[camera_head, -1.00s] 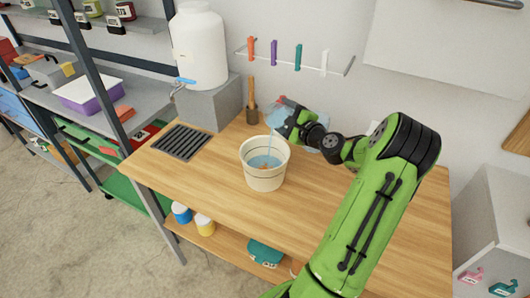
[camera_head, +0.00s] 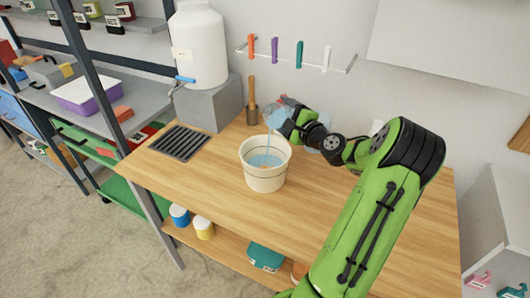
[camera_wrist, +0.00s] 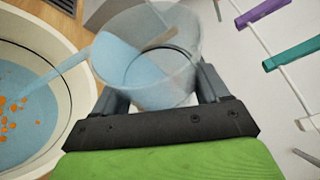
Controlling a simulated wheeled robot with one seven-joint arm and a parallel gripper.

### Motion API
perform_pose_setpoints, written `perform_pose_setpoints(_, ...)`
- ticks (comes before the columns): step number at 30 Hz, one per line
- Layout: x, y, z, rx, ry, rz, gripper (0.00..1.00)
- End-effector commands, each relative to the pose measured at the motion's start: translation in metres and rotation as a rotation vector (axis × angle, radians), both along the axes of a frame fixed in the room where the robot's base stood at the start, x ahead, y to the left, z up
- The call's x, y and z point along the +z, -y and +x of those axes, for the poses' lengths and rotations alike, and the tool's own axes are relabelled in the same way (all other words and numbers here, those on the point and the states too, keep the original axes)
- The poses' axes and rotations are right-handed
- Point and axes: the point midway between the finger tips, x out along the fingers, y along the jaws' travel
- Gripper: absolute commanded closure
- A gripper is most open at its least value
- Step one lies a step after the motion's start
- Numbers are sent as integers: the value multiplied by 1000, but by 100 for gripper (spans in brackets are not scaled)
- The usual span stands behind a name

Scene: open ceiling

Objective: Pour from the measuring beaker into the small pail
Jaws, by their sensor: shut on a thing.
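The small pail (camera_head: 265,178) is cream-coloured with dark bands and stands upright on the wooden workbench. It holds blue liquid, and in the wrist view (camera_wrist: 66,120) several small orange bits show in that liquid. My gripper (camera_head: 281,118) is above and behind the pail, shut on the clear measuring beaker (camera_wrist: 152,92). The beaker is tilted toward the pail and has blue liquid inside. A blue stream (camera_wrist: 62,72) runs from its lip into the pail. In the head view the beaker is small and partly hidden by my gripper.
The wooden workbench (camera_head: 335,205) has clear room in front and right of the pail. A dark drain grate (camera_head: 180,143) lies at its left. A white water tank (camera_head: 199,45) stands on a grey block behind. A rail with coloured clips (camera_head: 300,55) hangs on the wall.

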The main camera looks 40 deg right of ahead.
Motion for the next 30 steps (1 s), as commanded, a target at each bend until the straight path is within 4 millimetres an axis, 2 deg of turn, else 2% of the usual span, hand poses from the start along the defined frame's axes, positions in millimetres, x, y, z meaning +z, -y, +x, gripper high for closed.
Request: perform_pose_setpoints(30, 0, -5, -1, 0, 24, -106, 67)
